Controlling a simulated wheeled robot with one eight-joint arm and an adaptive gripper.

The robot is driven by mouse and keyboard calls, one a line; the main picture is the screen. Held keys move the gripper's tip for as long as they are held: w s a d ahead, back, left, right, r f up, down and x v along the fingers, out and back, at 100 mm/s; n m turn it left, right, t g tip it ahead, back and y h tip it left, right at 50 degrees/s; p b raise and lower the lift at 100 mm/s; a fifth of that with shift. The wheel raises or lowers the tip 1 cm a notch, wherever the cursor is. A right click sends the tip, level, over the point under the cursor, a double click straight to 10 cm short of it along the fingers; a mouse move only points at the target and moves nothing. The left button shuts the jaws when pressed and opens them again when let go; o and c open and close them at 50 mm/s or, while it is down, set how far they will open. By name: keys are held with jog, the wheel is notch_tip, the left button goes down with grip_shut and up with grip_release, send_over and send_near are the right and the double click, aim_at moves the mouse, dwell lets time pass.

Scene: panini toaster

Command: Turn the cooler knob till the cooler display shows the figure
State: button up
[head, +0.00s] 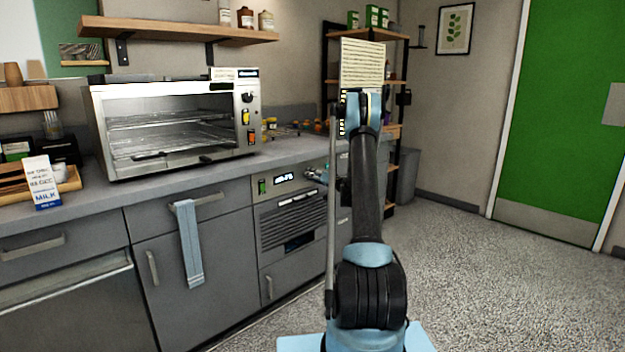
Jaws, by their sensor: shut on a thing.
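The cooler (286,226) is a grey unit with a slatted grille, built in under the counter. Its small lit display (285,179) is at the top of its front, with white figures too small to read surely. My gripper (316,175) is at the upper right of the cooler's front, just right of the display. It is shut on the cooler knob, which is mostly hidden behind the fingers. My arm stands in front of the cooler's right side and hides part of it.
A large toaster oven (175,125) stands on the counter (225,166) above. A milk carton (42,183) stands at the counter's left. A blue towel (190,245) hangs on a drawer handle left of the cooler. The floor (460,275) at right is clear.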

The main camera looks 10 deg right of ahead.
jog(key=shift+d, duration=0.1)
jog(key=o, duration=1.1)
jog(key=shift+f, duration=0.1)
jog(key=shift+c, duration=0.2)
jog(key=v, duration=1.2)
